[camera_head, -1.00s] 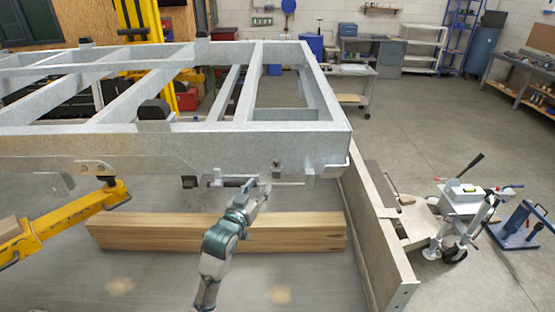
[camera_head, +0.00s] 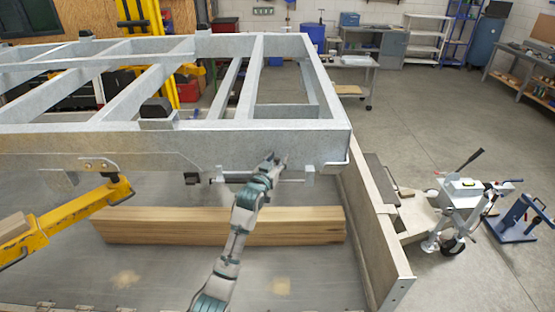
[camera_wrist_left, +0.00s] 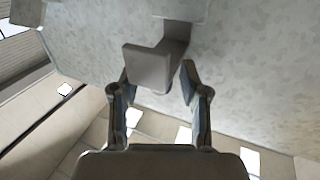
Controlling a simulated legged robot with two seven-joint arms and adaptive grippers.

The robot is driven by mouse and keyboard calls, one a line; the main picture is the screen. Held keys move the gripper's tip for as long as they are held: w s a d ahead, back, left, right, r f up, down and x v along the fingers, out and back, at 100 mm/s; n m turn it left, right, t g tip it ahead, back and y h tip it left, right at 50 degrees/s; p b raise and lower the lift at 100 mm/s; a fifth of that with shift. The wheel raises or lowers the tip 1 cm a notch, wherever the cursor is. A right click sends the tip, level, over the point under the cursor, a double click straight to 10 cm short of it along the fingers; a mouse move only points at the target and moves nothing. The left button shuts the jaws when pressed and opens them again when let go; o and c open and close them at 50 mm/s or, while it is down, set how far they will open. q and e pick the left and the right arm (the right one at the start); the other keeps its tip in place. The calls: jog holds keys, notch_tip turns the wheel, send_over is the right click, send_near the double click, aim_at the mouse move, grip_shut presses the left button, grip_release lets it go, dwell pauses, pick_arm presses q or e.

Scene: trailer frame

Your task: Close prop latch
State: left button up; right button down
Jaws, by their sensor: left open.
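The galvanized trailer frame (camera_head: 100,143) spans the left and middle of the head view. A horizontal rod (camera_head: 290,180) with small brackets runs under its near beam. My left gripper (camera_head: 275,161) is up against the face of this beam, above the rod, and covers the small dark fitting there. In the left wrist view, a grey L-shaped metal tab (camera_wrist_left: 148,66), likely the prop latch, stands out from the speckled beam. My left gripper's open fingers (camera_wrist_left: 158,80) are on either side of its lower part; I cannot tell whether they touch it. My right gripper is not in view.
A wooden beam (camera_head: 130,226) lies below the frame, behind my left forearm. A yellow arm (camera_head: 75,212) reaches in from the left. An upright board (camera_head: 378,235) stands to the right. A wheeled jack (camera_head: 455,215) stands on the open floor beyond it.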

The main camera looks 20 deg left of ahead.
pick_arm(q)
grip_shut()
